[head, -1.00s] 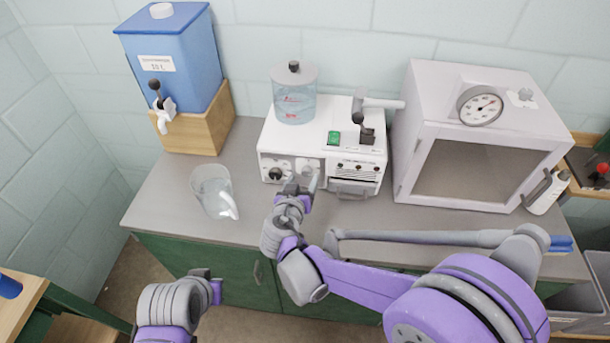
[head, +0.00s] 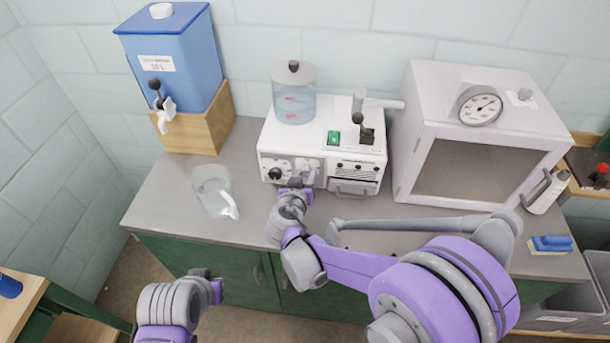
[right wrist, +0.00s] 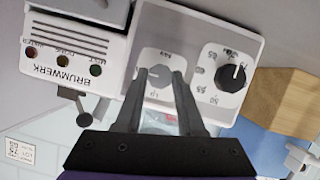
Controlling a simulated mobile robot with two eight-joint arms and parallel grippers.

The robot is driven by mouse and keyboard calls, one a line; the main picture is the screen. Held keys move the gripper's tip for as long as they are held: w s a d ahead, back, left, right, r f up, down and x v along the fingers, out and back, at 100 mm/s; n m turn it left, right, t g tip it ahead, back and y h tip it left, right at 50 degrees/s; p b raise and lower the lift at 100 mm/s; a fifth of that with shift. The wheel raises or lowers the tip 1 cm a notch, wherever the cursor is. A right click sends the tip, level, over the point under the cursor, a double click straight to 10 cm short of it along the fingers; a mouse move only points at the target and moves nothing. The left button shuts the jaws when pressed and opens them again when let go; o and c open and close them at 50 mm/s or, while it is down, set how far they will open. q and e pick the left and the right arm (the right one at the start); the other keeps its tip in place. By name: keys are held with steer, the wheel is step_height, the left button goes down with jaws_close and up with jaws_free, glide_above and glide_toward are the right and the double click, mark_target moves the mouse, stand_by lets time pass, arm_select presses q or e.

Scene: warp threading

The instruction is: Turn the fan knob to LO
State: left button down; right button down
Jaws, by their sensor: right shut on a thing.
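The white machine (head: 282,140) stands on the counter with two knobs on its front. My right gripper (right wrist: 159,82) is shut on the pale fan knob (right wrist: 161,70), one finger on each side. The lettering around that knob is small and partly hidden by the fingers, so I cannot read its setting surely. The black knob (right wrist: 232,77) with a numbered dial sits beside it, apart from the fingers. In the head view my right gripper (head: 298,184) hides most of the fan knob. My left gripper (head: 203,274) is low at the left, away from the machine, its jaws unclear.
A clear jug (head: 212,190) stands on the counter left of the machine. A blue water tank (head: 178,62) on a wooden block is behind it. A white oven-like cabinet (head: 405,150) with a gauge stands right. A blue sponge (head: 551,242) lies near the right edge.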

arm_select(q)
steer(key=shift+s+f, duration=0.1)
steer(key=shift+f, duration=0.15)
arm_select(e)
steer(key=n+h+b, duration=0.2)
steer(key=n, duration=0.1)
steer(key=shift+a+f, duration=0.2)
steer(key=n+h+b, duration=0.2)
steer(key=n, duration=0.1)
steer(key=shift+a+f, duration=0.1)
steer(key=shift+f, duration=0.05)
steer(key=n+h+b, duration=0.1)
steer(key=n+b, duration=0.1)
steer(key=n+t+b, duration=0.1)
steer(key=n+b, duration=0.1)
steer(key=shift+f+n+h, duration=0.15)
steer(key=shift+n+h, duration=0.15)
steer(key=shift+h, duration=0.1)
arm_select(q)
step_height(320, 180, down, 11)
steer(key=s+b, duration=0.2)
steer(key=shift+s+f+g, duration=0.15)
steer(key=shift+s+g, duration=0.1)
steer(key=shift+g, duration=0.05)
arm_select(e)
steer(key=shift+n+t+h, duration=0.4)
steer(key=shift+n+t, duration=0.4)
steer(key=shift+n, duration=0.9)
steer(key=c, duration=0.5)
jaws_free()
